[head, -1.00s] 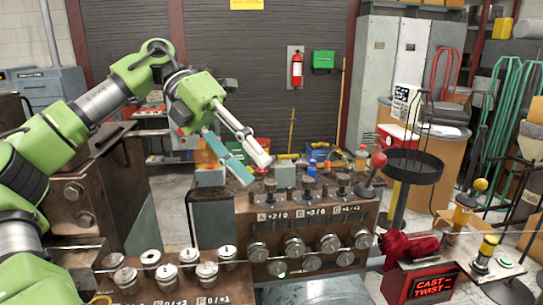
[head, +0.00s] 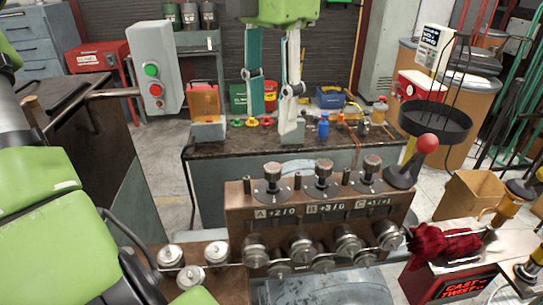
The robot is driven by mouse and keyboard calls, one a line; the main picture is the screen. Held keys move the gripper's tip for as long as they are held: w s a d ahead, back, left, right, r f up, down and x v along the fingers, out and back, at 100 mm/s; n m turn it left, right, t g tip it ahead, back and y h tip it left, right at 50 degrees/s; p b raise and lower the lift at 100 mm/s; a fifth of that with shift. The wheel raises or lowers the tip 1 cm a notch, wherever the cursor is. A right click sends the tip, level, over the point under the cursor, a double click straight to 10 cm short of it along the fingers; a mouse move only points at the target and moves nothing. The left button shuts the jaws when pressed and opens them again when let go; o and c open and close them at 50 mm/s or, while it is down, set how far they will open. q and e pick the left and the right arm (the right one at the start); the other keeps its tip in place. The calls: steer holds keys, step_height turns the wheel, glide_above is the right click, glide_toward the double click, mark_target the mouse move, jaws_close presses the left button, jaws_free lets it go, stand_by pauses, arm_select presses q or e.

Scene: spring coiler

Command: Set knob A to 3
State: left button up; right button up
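The coiler's brown block (head: 235,215) carries a row of three upright knobs with dark round bases. Knob A (head: 271,176) is the left one, above label A (head: 275,212), which reads +2/0. Knob B (head: 323,173) is in the middle, above a label reading +3/0. Knob C (head: 371,168) is at the right; its label is hard to read. My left gripper (head: 274,120) points down, its teal and pale fingers apart with nothing between them. In the picture its tips are above knob A and not touching it. My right gripper is out of view.
Metal rollers (head: 300,247) line the block's front. A red-ball lever (head: 426,144) stands right of knob C. Behind is a dark bench (head: 220,152) with small bottles. A grey button box (head: 155,70) is at left. A black round tray (head: 435,120) stands at right.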

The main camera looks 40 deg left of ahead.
mark_target(271, 167)
arm_select(q)
steer(key=f, duration=1)
steer(key=shift+w+a+p, duration=0.15)
steer(key=shift+w+p, duration=0.05)
steer(key=shift+p, duration=0.15)
steer(key=shift+r, duration=0.1)
jaws_close()
